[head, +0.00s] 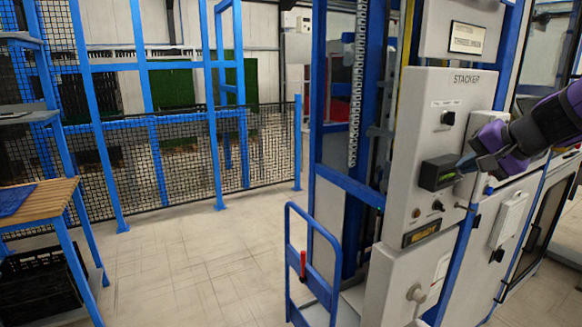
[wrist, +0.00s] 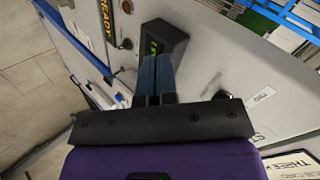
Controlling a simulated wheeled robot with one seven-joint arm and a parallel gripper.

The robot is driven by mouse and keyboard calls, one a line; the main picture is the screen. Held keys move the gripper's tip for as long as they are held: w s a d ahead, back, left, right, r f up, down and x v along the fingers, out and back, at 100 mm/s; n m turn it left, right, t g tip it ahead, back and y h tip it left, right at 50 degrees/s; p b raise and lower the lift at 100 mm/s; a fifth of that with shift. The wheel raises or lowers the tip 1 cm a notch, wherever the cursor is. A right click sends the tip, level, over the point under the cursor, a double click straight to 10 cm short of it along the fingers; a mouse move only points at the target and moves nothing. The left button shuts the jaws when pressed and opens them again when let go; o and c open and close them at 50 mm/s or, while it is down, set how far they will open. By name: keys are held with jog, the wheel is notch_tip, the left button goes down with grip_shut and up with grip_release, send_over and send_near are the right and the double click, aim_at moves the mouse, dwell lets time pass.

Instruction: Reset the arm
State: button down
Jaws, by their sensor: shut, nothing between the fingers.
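My purple arm reaches in from the right in the head view. My gripper (head: 468,163) is at the front of the grey STACKER panel (head: 455,97), close beside a black box (head: 437,173) that juts from it. In the wrist view my gripper (wrist: 157,62) has its two bluish fingers together, with nothing between them. The fingertips overlap the lower edge of the black box (wrist: 166,36), which has a lit green display. I cannot tell whether they touch it.
The panel also bears a black knob (head: 447,118) and a READY display (head: 421,233). A blue gate (head: 312,250) stands left of the stacker. A wooden-topped table (head: 38,200) is at the far left, before a mesh fence (head: 180,165). The floor between is clear.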

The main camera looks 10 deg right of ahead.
jog(key=s+a+n+g+h, duration=0.1)
jog(key=s+a+n, duration=0.3)
jog(key=s, duration=0.6)
jog(key=s+a+n+g+h, duration=0.2)
jog(key=s+a+n, duration=0.3)
jog(key=s, duration=0.5)
jog(key=shift+a+n+g+h, duration=0.3)
jog(key=shift+a+g, duration=0.2)
jog(key=shift+a, duration=0.75)
jog(key=c, duration=1.8)
grip_release()
jog(key=shift+f, duration=0.1)
